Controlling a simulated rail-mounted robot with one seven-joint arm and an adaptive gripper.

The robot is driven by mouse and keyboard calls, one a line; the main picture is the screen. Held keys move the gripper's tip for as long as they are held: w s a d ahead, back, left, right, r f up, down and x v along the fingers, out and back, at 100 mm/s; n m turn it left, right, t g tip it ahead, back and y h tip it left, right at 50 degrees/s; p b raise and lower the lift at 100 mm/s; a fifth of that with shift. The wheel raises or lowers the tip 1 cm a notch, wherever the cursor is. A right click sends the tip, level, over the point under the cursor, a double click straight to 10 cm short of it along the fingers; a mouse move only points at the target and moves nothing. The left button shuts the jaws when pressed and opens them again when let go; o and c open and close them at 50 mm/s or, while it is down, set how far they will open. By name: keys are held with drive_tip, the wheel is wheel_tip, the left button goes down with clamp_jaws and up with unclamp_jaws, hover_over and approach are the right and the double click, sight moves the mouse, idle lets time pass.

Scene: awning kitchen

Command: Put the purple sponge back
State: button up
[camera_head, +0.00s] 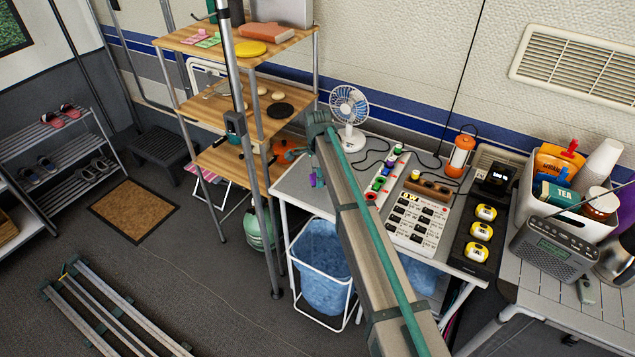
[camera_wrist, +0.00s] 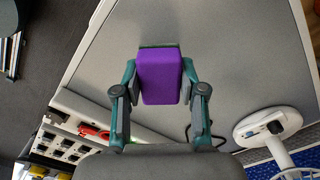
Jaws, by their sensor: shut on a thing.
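The purple sponge (camera_wrist: 162,76) is between the two fingers of my gripper (camera_wrist: 160,80) in the wrist view. The fingers are shut on its sides. The grey tabletop (camera_wrist: 225,50) shows behind it; I cannot tell the gap between sponge and table. In the head view my gripper (camera_head: 317,168) is at the left end of the table (camera_head: 290,185), left of my arm. Only a small purple part of the sponge shows there.
A white fan (camera_head: 349,112) stands close behind my gripper. A wooden shelf rack (camera_head: 222,158) is at left. A colored-button strip (camera_head: 381,178), a switch panel (camera_head: 415,226) and an orange lantern (camera_head: 460,156) are to the right. A blue bin (camera_head: 320,275) stands below.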

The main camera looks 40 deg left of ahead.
drive_tip(key=f+p, duration=0.1)
drive_tip(key=f, duration=0.2)
drive_tip(key=shift+a+p, duration=0.2)
drive_tip(key=shift+p, duration=0.2)
drive_tip(key=shift+f, duration=0.2)
drive_tip(key=shift+f, duration=0.2)
drive_tip(key=o, duration=1.1)
drive_tip(key=shift+r, duration=0.1)
wheel_tip(320, 180, up, 12)
drive_tip(key=b, duration=0.4)
drive_tip(key=shift+r, duration=0.1)
